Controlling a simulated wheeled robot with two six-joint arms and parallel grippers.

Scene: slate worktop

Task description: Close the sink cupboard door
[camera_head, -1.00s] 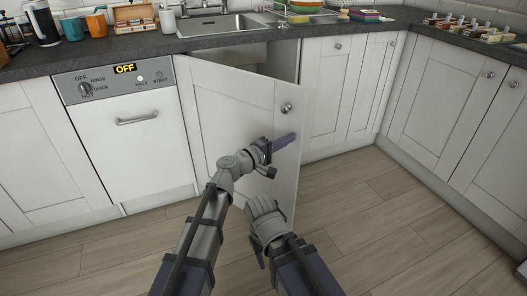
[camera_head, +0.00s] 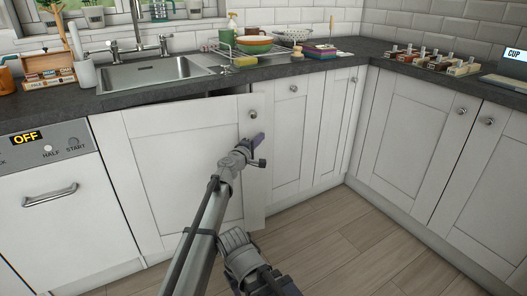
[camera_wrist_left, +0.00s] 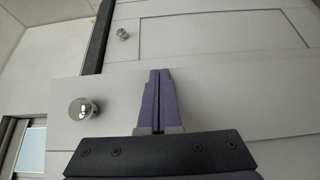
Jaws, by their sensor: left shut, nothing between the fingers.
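The sink cupboard door (camera_head: 181,160) is white with a round metal knob (camera_head: 252,113). It stands nearly flush under the sink, with a narrow dark gap along its top and its knob side slightly out from the neighbouring door. My left gripper (camera_head: 257,140) is shut and empty, at the door's knob side just below the knob. In the left wrist view the purple fingers (camera_wrist_left: 158,98) are together over the door face, with the knob (camera_wrist_left: 83,109) to their left. Whether they touch the door I cannot tell. A second forearm of mine shows low in the head view; its fingertips are not clear.
The dishwasher (camera_head: 57,195) is left of the door. Closed white cupboards (camera_head: 296,130) continue to its right and around the corner. The sink (camera_head: 152,72), a dish rack (camera_head: 243,50) and a spice tray (camera_head: 432,62) are on the worktop. The wooden floor (camera_head: 345,255) is clear at right.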

